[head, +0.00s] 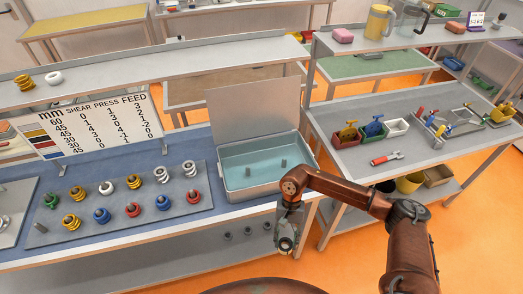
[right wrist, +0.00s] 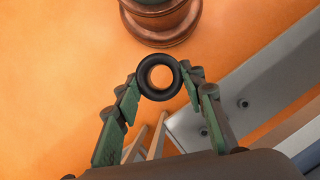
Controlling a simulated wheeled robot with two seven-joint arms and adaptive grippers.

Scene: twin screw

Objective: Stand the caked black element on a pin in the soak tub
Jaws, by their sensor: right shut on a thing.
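My right gripper (head: 285,243) hangs in front of the table edge, to the lower right of the soak tub, and it also shows in the right wrist view (right wrist: 160,85). Its fingers are shut on a black ring-shaped element (right wrist: 143,80), whose open hole faces the wrist camera. Caking on the element cannot be made out. The soak tub (head: 262,190) is a grey box with teal liquid and its lid (head: 250,105) raised at the back. Short upright pins (head: 273,169) stand in the liquid, with no element seen on them. My left gripper is not in view.
A grey board (head: 130,223) with several coloured coil elements on pegs lies left of the tub. A chart (head: 100,125) stands behind it. A side table (head: 370,160) on the right holds small bins and tools. Orange floor is open below the gripper.

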